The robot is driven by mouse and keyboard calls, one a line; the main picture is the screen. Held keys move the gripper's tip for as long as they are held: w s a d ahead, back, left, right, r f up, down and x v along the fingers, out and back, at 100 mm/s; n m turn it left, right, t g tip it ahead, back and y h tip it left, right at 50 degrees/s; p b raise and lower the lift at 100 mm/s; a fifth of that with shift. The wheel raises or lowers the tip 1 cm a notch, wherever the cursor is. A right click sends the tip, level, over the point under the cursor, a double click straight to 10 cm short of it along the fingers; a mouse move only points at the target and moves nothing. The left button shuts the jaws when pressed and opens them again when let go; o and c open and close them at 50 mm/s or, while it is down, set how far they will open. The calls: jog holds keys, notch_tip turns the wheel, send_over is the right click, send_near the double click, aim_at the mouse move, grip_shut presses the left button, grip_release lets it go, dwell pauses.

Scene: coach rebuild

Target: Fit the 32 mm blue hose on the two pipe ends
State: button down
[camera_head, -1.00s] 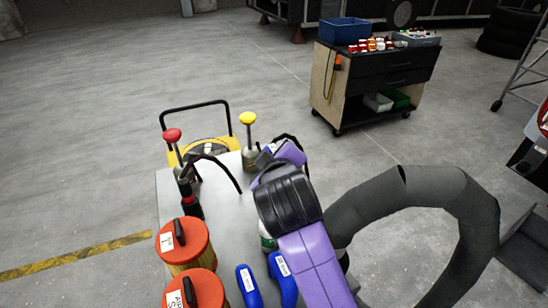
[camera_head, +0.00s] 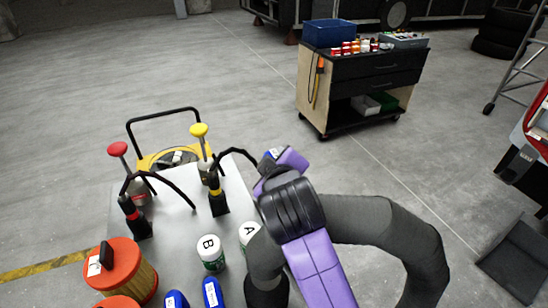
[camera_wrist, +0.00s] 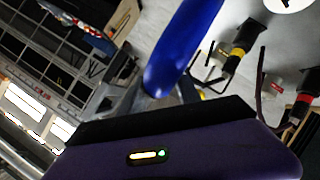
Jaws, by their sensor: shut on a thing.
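A blue hose (camera_wrist: 185,45) is held in my gripper (camera_wrist: 168,98); in the wrist view it reaches up and away from the jaws, its far end cut off. The jaws are mostly hidden behind my wrist housing. In the head view my gripper is beyond my purple wrist, over the far right part of the grey cart top, and a small blue and white bit (camera_head: 270,153) shows there. Two other blue hoses with white labels, a left one (camera_head: 176,300) and a right one (camera_head: 212,293), are at the near edge. I cannot make out the two pipe ends.
The cart top (camera_head: 178,222) carries red-lidded canisters (camera_head: 127,265), a can marked B (camera_head: 210,252), a can marked A (camera_head: 248,235), and black-spouted oilers (camera_head: 135,215). A drawer trolley (camera_head: 362,85) stands behind. Red equipment (camera_head: 540,120) is at the right edge. Open floor lies between.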

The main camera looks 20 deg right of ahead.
jog(key=shift+s+a+f, duration=0.15)
jog(key=shift+s+f, duration=0.1)
jog(key=shift+f, duration=0.15)
jog(key=s+d+f+n+y, duration=0.1)
jog(key=s+d+f, duration=0.1)
jog(key=s+f, duration=0.3)
jog(key=s+d+f+n+y, duration=0.1)
jog(key=s+f, duration=0.4)
jog(key=f, duration=0.8)
jog(key=s+d+f+n+y, duration=0.1)
jog(key=s+d+f+y, duration=0.1)
jog(key=s+f, duration=0.4)
jog(key=shift+d+f+n, duration=0.3)
jog(key=shift+d+f, duration=0.45)
jog(key=shift+f, duration=1.35)
jog(key=shift+s, duration=0.1)
